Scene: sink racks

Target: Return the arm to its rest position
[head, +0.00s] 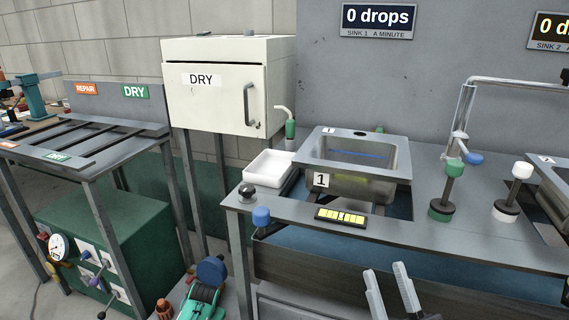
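My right gripper (387,268) shows at the bottom edge, right of centre. Its two pale grey fingers point up and stand apart with nothing between them. It is in front of the sink bench (480,243), below the bench's front edge in the picture. The rest of that arm is mostly cut off by the frame. My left gripper is not in view.
Sink 1 (322,180), a white tray (268,167) and several upright knobbed posts (450,190) stand on the bench. A closed DRY cabinet (230,100) and a slatted rack (90,140) are to the left. A green machine (200,300) sits low on the floor.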

